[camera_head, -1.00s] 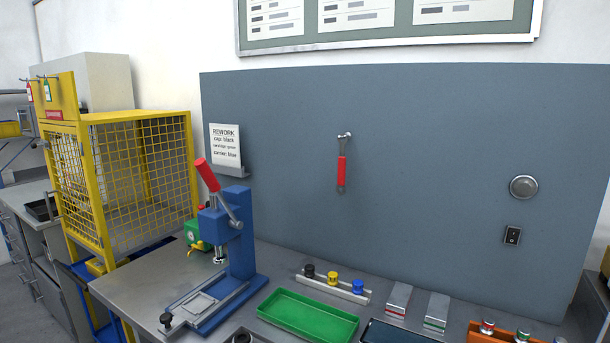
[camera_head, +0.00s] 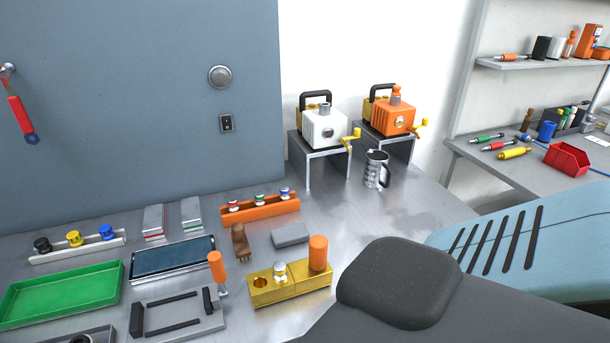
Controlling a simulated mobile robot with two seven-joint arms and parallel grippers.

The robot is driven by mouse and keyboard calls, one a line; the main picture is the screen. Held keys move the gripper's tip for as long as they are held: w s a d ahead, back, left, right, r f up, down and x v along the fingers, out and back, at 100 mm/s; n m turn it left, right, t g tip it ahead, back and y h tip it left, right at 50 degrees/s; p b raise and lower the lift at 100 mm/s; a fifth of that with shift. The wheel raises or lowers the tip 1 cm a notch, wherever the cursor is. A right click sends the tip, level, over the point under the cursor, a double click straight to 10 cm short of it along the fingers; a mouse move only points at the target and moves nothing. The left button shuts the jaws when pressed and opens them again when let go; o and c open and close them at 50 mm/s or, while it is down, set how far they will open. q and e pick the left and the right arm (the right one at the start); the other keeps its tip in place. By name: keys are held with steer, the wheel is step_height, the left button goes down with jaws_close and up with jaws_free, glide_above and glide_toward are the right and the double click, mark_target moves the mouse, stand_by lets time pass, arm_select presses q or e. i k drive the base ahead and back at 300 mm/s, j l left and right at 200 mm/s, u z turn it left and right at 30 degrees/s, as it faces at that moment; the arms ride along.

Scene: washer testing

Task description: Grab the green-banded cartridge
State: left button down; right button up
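The green-banded cartridge (camera_head: 260,200) stands upright in the middle of an orange rack (camera_head: 270,209) on the metal bench. It has a pale silver cap and a green band. A red-banded cartridge (camera_head: 233,206) stands to its left and a blue-banded one (camera_head: 285,193) to its right in the same rack. Neither of my grippers shows in the head view.
A brown-handled brush (camera_head: 240,243) and a grey block (camera_head: 290,235) lie in front of the rack. A brass block (camera_head: 288,285), a clamp fixture (camera_head: 180,315) and a dark tablet (camera_head: 172,260) sit nearer. A large dark grey rounded shape (camera_head: 400,280) covers the lower right.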

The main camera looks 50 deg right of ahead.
mark_target(259, 201)
steer(key=z, duration=1.25)
